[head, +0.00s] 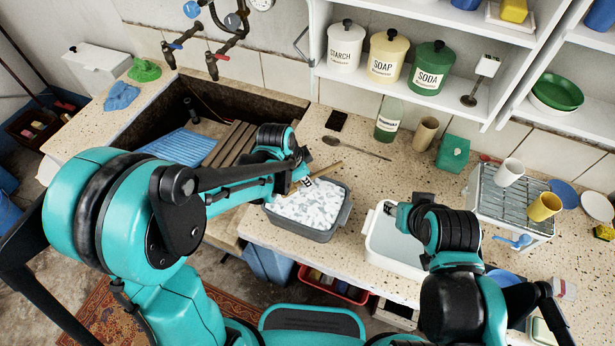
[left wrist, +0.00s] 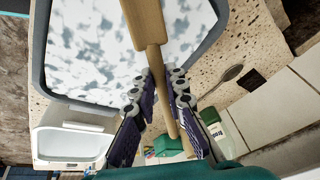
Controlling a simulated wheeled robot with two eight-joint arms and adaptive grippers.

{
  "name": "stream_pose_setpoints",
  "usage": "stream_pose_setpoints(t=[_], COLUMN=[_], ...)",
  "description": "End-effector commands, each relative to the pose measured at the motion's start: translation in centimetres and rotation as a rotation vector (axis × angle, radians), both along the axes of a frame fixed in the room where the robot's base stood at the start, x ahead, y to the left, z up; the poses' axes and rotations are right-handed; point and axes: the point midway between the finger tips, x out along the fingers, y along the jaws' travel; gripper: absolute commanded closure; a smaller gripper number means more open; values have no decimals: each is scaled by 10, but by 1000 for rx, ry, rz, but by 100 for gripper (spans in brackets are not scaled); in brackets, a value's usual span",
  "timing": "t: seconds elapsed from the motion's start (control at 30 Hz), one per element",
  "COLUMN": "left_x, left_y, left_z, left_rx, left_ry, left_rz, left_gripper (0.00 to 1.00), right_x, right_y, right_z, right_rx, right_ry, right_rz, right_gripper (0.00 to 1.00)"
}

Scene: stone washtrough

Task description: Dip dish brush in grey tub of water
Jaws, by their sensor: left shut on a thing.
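The grey tub (head: 300,231) stands on the speckled stone counter, filled with white-and-grey mottled water (head: 312,205). My left gripper (head: 301,181) is over the tub's back left part, shut on the wooden dish brush (head: 322,173). In the left wrist view the brush (left wrist: 149,22) runs between the fingers (left wrist: 164,84), its wider wooden part reaching over the water (left wrist: 95,45). The brush's far end is cut off there, so I cannot tell whether it touches the water. My right gripper (head: 391,208) is by the white basin; its finger opening is unclear.
The white basin (head: 386,260) stands right of the grey tub. A spoon (head: 355,148), a glass bottle (head: 388,122) and a brown cup (head: 425,133) are behind. A dish rack (head: 510,205) with mugs stands at right. The sunken stone trough (head: 165,112) lies at left.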

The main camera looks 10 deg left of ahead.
Motion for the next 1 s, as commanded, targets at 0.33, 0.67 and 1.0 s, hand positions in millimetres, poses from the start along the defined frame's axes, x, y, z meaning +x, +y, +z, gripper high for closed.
stream_pose_setpoints(t=[0.33,0.67,1.0], left_x=[0,0,0], left_y=[0,0,0], left_z=[1,23,52], left_rx=[0,0,0], left_ry=[0,0,0], left_rz=[0,0,0], left_gripper=[100,100,100], right_x=[0,0,0], right_y=[0,0,0], right_z=[0,18,40], right_rx=[0,0,0], right_ry=[0,0,0], right_rz=[0,0,0], right_gripper=[60,60,60])
